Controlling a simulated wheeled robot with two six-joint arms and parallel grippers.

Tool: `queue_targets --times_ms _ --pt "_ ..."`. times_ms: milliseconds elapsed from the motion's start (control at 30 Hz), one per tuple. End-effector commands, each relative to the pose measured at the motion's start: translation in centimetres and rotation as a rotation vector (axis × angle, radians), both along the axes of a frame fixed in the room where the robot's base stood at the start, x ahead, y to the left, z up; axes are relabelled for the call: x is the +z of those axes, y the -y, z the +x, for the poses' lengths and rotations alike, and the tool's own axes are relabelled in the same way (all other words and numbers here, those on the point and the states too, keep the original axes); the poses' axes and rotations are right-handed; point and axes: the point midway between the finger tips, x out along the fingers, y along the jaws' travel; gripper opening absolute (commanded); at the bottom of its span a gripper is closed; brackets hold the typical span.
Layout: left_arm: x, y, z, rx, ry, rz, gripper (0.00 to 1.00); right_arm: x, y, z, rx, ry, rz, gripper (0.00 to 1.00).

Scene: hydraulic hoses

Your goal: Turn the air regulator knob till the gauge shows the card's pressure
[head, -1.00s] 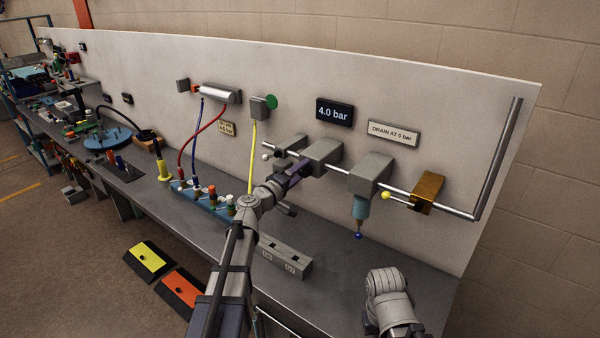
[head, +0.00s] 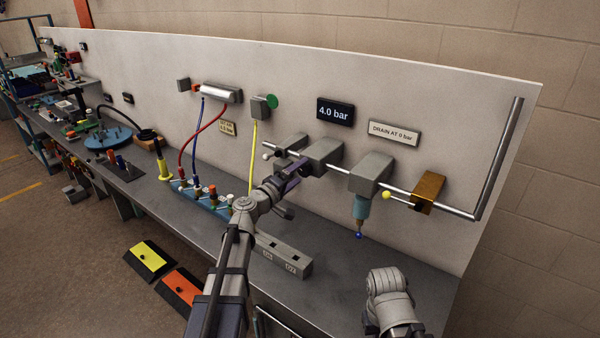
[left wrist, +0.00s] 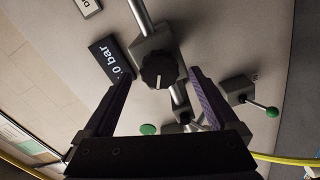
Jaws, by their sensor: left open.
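The dark round regulator knob (left wrist: 158,70) sits on the grey regulator block (head: 322,153), which is on the wall pipe; the knob is hidden in the head view. My left gripper (head: 299,172) is open in front of that block. In the left wrist view the knob lies between the two purple fingertips, with a gap on each side. The dark gauge display (head: 335,112) reads 4.0 bar. It also shows, tilted, in the left wrist view (left wrist: 110,60). A small cream card (head: 227,128) hangs on the panel; its lettering is too small to read surely.
A grey block with a blue bowl (head: 360,207), a yellow-knobbed lever (head: 386,195) and a brass block (head: 427,191) sit right along the pipe. A white-knobbed valve (head: 266,156) is on the left. My right arm shows at bottom right, its gripper unseen.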

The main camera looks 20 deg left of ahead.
Motion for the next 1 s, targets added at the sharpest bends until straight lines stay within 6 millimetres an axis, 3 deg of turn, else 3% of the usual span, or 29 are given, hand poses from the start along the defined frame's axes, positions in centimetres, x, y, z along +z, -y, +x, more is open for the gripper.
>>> queue_targets --times_ms 333,800,900,1000 --pt "0.0 -1.8 -5.4 0.002 0.000 0.000 0.94 0.0 0.0 0.0 0.000 0.000 0.000 0.00" --pt "0.0 -2.1 -5.8 0.001 -0.001 0.000 0.94 0.0 0.0 0.0 0.000 0.000 0.000 0.00" --pt "-0.4 -1.4 -6.0 -0.018 -0.011 0.018 0.94 0.0 0.0 0.0 0.000 0.000 0.000 0.00" --pt "-2.0 1.4 -6.8 -0.096 -0.056 0.096 0.94 0.0 0.0 0.0 0.000 0.000 0.000 0.00"
